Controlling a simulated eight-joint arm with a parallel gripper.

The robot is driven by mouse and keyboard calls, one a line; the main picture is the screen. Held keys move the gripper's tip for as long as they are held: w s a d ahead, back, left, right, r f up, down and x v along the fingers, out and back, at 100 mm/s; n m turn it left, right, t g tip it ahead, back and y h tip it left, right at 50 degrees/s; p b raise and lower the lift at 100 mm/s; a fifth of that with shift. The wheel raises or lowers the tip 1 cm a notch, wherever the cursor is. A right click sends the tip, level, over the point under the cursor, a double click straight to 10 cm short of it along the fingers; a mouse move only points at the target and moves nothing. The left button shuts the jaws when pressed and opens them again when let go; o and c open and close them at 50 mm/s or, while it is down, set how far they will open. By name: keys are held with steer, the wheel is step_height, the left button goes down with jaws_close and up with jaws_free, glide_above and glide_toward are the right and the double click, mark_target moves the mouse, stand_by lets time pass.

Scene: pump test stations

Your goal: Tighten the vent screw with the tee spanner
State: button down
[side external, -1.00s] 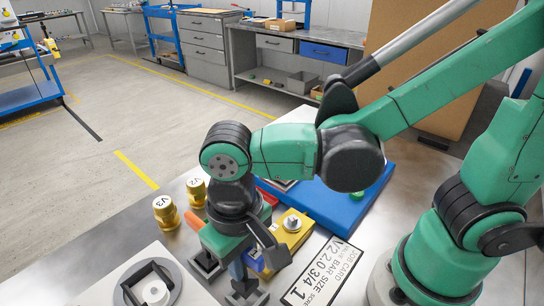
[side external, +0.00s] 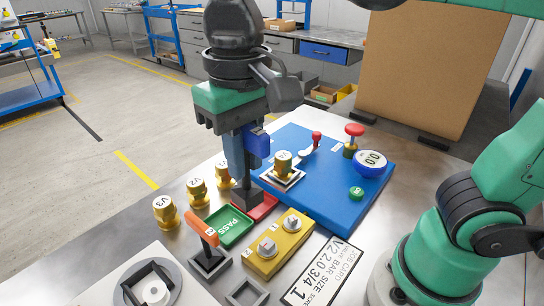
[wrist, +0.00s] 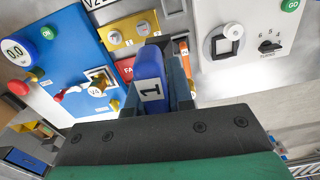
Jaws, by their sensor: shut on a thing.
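My gripper (side external: 243,160) is shut on the blue tee spanner (side external: 257,139), marked 1, and holds it up above the bench beside the blue test station. A yellow block (side external: 267,262) carries two square-headed screws, labelled 1 and 2; screw 1 (side external: 292,223) is nearer the station, screw 2 (side external: 267,247) nearer the front. The spanner is apart from both. I cannot tell from its look alone which is the vent screw.
An orange spanner (side external: 203,229) stands in a dark holder; an empty holder (side external: 247,293) is in front. Brass valves (side external: 165,211) stand at left. The blue station (side external: 335,200) holds a brass valve (side external: 283,164). A green PASS tray (side external: 237,227) and job card (side external: 323,272) lie nearby.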

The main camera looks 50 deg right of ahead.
steer(key=shift+w+d+f+m, duration=0.1)
steer(key=shift+d+f+m, duration=0.4)
steer(key=shift+d+f, duration=1.45)
steer(key=shift+w+d+f+m, duration=0.1)
steer(key=shift+d+f+m, duration=0.4)
steer(key=shift+d+f, duration=1.45)
steer(key=shift+w+d+f+m, duration=0.1)
steer(key=shift+d+f+m, duration=0.4)
steer(key=shift+d+f, duration=1.45)
steer(key=shift+a+f, duration=0.4)
steer(key=shift+f, duration=0.2)
steer(key=shift+f, duration=0.3)
steer(key=shift+f, duration=0.45)
steer(key=m, duration=0.2)
steer(key=shift+m, duration=0.3)
